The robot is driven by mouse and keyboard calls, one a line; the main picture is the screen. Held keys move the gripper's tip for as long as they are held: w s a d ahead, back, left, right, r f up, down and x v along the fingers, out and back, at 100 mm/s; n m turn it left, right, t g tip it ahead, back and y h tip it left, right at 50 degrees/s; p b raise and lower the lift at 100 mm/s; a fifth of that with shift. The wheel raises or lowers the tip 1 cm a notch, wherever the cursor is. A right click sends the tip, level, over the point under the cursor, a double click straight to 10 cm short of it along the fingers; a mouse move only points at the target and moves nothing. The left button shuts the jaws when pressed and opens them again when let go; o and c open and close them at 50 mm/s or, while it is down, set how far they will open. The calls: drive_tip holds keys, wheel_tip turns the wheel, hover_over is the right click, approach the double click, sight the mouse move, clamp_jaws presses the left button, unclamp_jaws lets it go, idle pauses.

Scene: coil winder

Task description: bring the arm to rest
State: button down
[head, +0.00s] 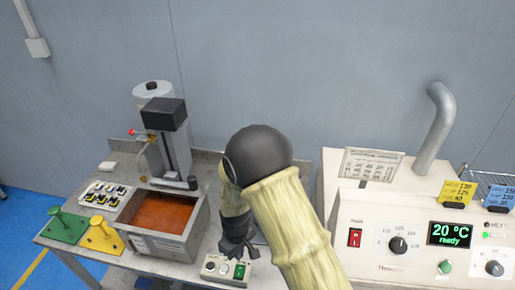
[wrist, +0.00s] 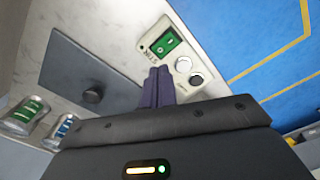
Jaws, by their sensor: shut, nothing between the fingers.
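My arm reaches from the bottom of the head view over the workbench. My gripper (head: 240,252) hangs over the front part of the bench, just behind a small control box (head: 226,270) with a green switch and round buttons. In the wrist view my gripper (wrist: 158,72) has its two dark fingers side by side, shut and empty. The control box (wrist: 174,50) lies close beyond the fingertips there. I cannot tell whether the fingers touch it.
A bin of orange-brown liquid (head: 160,216), a coil machine (head: 165,130) and green (head: 66,226) and yellow (head: 100,236) stands fill the bench's left. A cream oven (head: 420,240) reading 20 °C stands right. A dark plate with a knob (wrist: 88,90) lies beside my fingers. Blue floor is open in front.

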drive_tip(key=s+d+r+m+t, duration=0.1)
drive_tip(key=s+d+r+m, duration=0.1)
drive_tip(key=d+r, duration=0.4)
drive_tip(key=s+d+r+m, duration=0.2)
drive_tip(key=d+r+m, duration=0.3)
drive_tip(key=d, duration=0.6)
drive_tip(key=s+d+r+m+t, duration=0.1)
drive_tip(key=s+d+r+m, duration=0.2)
drive_tip(key=d+r, duration=0.5)
drive_tip(key=shift+d+r+m+t, duration=0.3)
drive_tip(key=shift+m, duration=0.2)
